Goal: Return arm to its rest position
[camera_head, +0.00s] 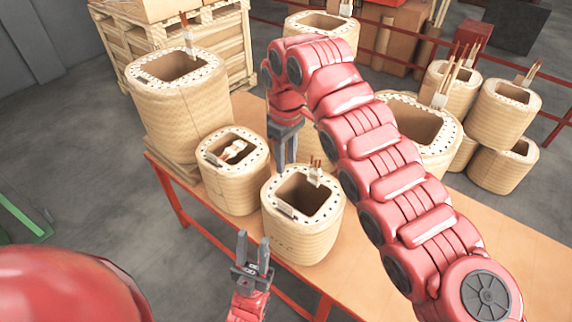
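My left gripper (253,240) is low in the head view, in front of the table's near edge. Its two grey fingers point up and stand apart, with nothing between them. My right arm reaches in from the lower right and bends down over the table. My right gripper (286,168) points down between the coils, just behind the small front coil (302,235) and right of the small left coil (234,185). I see no object in it, but its finger gap is not clear from this angle.
The orange table (375,290) also carries a large coil (185,110) at the left and coils partly behind my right arm. More coils (505,115) are stacked at the right. A wooden crate (215,45) stands behind. Grey floor (80,150) is free at the left.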

